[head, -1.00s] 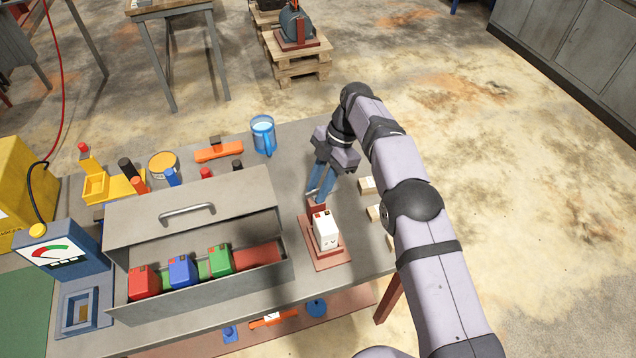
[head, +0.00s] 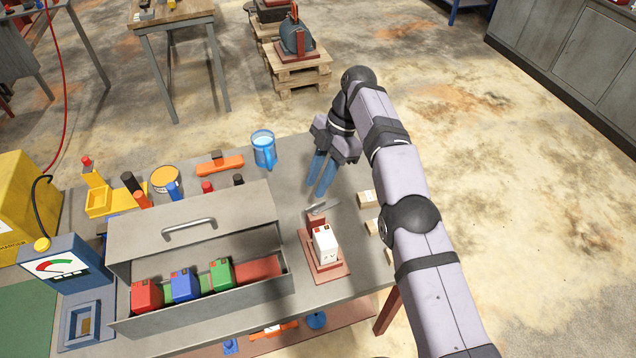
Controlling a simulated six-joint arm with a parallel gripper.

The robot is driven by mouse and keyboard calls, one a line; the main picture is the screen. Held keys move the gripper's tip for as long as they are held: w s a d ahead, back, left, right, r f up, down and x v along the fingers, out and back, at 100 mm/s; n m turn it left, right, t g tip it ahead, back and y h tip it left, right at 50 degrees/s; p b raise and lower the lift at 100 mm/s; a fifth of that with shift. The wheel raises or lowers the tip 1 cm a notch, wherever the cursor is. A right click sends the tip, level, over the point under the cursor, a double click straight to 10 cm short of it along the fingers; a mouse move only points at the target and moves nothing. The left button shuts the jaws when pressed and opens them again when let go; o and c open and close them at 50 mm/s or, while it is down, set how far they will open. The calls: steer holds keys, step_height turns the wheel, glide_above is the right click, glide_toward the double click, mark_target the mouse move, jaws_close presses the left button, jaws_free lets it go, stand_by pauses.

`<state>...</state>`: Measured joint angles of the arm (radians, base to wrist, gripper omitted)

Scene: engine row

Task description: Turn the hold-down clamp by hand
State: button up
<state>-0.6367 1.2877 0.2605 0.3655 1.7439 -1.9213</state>
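The hold-down clamp (head: 321,208) is a small grey metal lever on top of a short red post. It points to the right, beside a white block (head: 325,244) that stands on a red base plate (head: 329,270). My gripper (head: 319,191) has blue fingers that point down toward the bench. They are spread with a gap between them, and nothing shows in the gap. The fingertips are just behind and above the clamp in the picture, and appear apart from it.
A grey open toolbox (head: 204,300) holding red, blue and green blocks stands left of the clamp. Several pale wooden blocks (head: 367,199) line the right bench edge, close to my arm.

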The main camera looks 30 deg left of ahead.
steer(key=shift+r+p, duration=0.6)
steer(key=shift+r, duration=0.3)
